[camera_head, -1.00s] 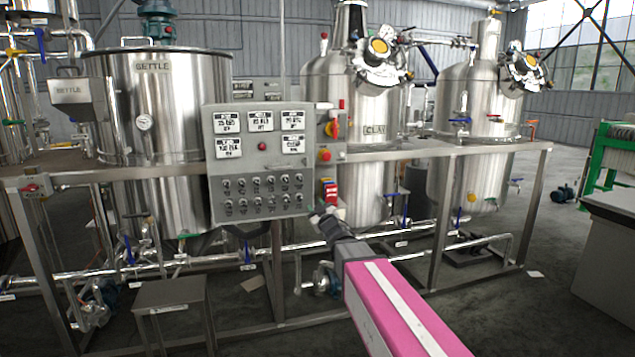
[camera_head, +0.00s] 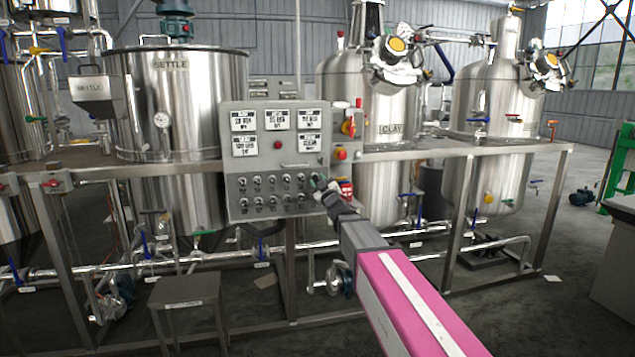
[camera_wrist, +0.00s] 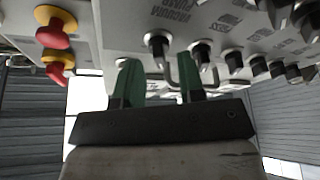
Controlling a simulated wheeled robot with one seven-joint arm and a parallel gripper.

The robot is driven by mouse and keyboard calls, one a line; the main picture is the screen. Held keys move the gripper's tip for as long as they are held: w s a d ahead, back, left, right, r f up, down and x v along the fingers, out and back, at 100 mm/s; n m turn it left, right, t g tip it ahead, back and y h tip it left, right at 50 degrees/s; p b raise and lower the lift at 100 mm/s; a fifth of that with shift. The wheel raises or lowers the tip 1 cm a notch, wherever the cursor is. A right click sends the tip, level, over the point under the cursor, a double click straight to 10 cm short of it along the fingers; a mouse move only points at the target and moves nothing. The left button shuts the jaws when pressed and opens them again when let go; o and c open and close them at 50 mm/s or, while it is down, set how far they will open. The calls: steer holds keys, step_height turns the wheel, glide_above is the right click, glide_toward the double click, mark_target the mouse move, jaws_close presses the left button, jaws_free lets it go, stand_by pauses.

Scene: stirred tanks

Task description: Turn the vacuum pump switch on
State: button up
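The grey control panel (camera_head: 275,165) carries two rows of small dark switches and stands at the middle of the head view. In the wrist view the panel appears upside down. There a "VACUUM PUMP" label sits by a dark switch (camera_wrist: 157,42). My gripper (camera_wrist: 159,78) has two green fingers spread apart, with no object gripped between them. The switch appears just beyond the fingers, nearer the left one; I cannot tell whether they touch. In the head view my gripper (camera_head: 322,185) is at the panel's lower right corner and hides some switches.
A red emergency button (camera_head: 341,154) is on the panel's right side; red-and-yellow buttons (camera_wrist: 55,30) show in the wrist view. A metal rail (camera_head: 430,152) runs right of the panel before steel tanks. A small metal stool (camera_head: 185,290) stands below left.

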steer(key=shift+w+a+r, duration=0.25)
steer(key=shift+w, duration=0.25)
jaws_close()
steer(key=shift+m, duration=0.5)
steer(key=m+t+h, duration=0.1)
steer(key=m+h, duration=0.1)
steer(key=m, duration=0.2)
steer(key=m+t+h, duration=0.1)
steer(key=m+h, duration=0.1)
steer(key=m, duration=0.2)
steer(key=shift+a+t, duration=0.2)
steer(key=shift+t, duration=0.1)
steer(key=m+h, duration=0.2)
steer(key=m, duration=0.2)
steer(key=m+h, duration=0.2)
steer(key=m, duration=0.2)
steer(key=shift+a, duration=0.1)
steer(key=shift+m+h, duration=0.3)
steer(key=shift+m, duration=0.1)
